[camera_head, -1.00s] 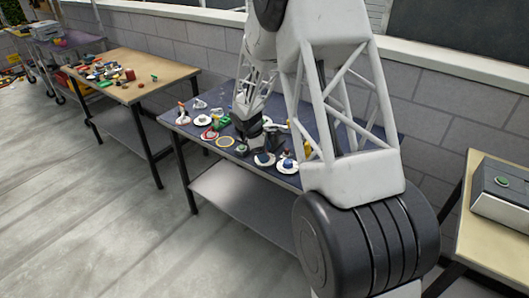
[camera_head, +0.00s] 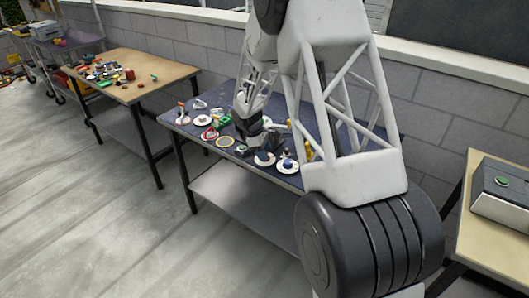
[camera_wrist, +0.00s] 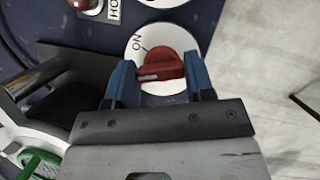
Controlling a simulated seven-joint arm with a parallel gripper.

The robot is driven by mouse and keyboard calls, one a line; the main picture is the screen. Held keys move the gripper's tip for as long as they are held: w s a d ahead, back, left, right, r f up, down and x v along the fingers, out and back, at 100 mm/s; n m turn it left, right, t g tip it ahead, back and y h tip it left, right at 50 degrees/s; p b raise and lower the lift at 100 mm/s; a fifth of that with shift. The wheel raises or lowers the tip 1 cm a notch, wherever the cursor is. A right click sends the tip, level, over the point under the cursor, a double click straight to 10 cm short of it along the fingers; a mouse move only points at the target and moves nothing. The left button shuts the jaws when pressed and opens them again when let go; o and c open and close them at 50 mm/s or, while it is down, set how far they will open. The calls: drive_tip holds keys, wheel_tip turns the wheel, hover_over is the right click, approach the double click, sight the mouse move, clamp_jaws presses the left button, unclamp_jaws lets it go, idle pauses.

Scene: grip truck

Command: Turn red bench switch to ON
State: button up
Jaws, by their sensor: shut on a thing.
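The red switch (camera_wrist: 162,64) sits on a round white plate (camera_wrist: 133,48) on the dark blue bench. The word ON is printed on the plate up and left of the knob in the wrist view. The knob's raised bar lies roughly across the picture, with a pale mark on its left part. My gripper (camera_wrist: 159,80) is shut on the red switch, one blue-padded finger on each side. In the head view my gripper (camera_head: 251,142) is down over the blue bench (camera_head: 181,122); the red switch cannot be made out there.
Another white plate (camera_wrist: 165,3) and a red knob by a label (camera_wrist: 114,10) lie close by. A black block (camera_wrist: 85,85) and a green part (camera_wrist: 40,163) are left of my gripper. The bench edge drops to grey floor (camera_wrist: 270,70) on the right.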

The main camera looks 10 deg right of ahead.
drive_tip(key=m, duration=0.2)
drive_tip(key=m+g+y, duration=0.1)
drive_tip(key=m, duration=0.2)
drive_tip(key=shift+w+g, duration=0.1)
drive_tip(key=shift+g, duration=0.2)
drive_tip(key=m+y, duration=0.1)
drive_tip(key=m, duration=0.1)
drive_tip(key=m+y, duration=0.1)
drive_tip(key=m, duration=0.2)
drive_tip(key=shift+g, duration=0.4)
drive_tip(key=o, duration=0.9)
drive_tip(key=v, duration=0.7)
drive_tip(key=shift+w+r, duration=0.2)
drive_tip(key=shift+r, duration=0.15)
